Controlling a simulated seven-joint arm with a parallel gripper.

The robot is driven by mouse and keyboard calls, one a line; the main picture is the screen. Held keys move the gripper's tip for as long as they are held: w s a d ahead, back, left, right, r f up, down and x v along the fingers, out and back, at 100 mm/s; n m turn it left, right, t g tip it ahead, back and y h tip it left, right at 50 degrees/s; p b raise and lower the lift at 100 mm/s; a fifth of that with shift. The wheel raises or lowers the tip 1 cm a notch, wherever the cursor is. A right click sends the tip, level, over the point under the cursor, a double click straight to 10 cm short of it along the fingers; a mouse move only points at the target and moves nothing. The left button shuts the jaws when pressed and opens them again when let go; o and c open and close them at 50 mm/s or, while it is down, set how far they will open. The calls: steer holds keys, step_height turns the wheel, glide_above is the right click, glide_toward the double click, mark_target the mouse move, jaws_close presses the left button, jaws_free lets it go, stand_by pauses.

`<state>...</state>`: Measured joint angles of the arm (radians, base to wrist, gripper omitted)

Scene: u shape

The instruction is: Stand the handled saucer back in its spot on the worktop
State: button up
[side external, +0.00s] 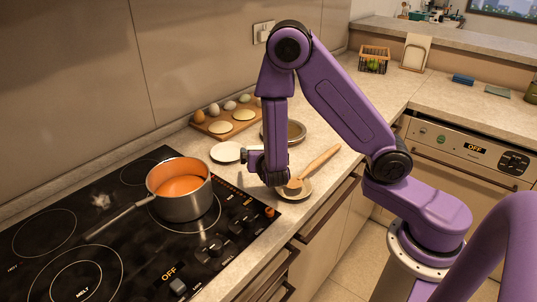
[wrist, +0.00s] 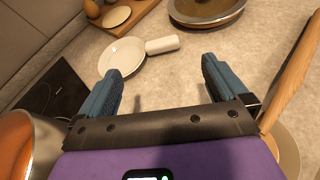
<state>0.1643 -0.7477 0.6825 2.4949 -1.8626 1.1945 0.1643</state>
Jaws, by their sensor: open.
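The handled saucer (wrist: 120,58) is white and lies flat on the worktop in the wrist view, with its stubby handle (wrist: 162,44) pointing right. In the side view the saucer (side external: 226,153) lies just beyond the hob's back right corner. My gripper (wrist: 161,70) is open and empty; its two blue-grey fingers are spread apart, with bare worktop between them. The handle lies ahead of the gap, and the dish is ahead of the left finger. In the side view my gripper (side external: 250,158) is low over the counter, right of the saucer, and hides part of the handle's area.
An orange-filled pot (side external: 182,190) stands on the black hob (side external: 140,245). A wooden spoon (side external: 315,166) rests over a pale dish (side external: 295,193) near the counter's front edge. Behind are a round pan (side external: 290,132) and a board (side external: 205,127) with eggs and pale rounds.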

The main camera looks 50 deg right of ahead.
steer(key=s+d+r+m+g, duration=0.1)
steer(key=s+r+m+g, duration=0.4)
steer(key=s+m, duration=0.5)
steer(key=s+a+r+m+g+y, duration=0.2)
steer(key=s+a+y, duration=0.2)
steer(key=s, duration=0.5)
steer(key=s+a+r+m+g+y, duration=0.1)
steer(key=s+a+g+y, duration=0.2)
steer(key=s, duration=0.7)
steer(key=shift+s+a+r+m+y, duration=0.15)
steer(key=shift+a+r+m+y, duration=0.25)
steer(key=shift+a+y, duration=0.55)
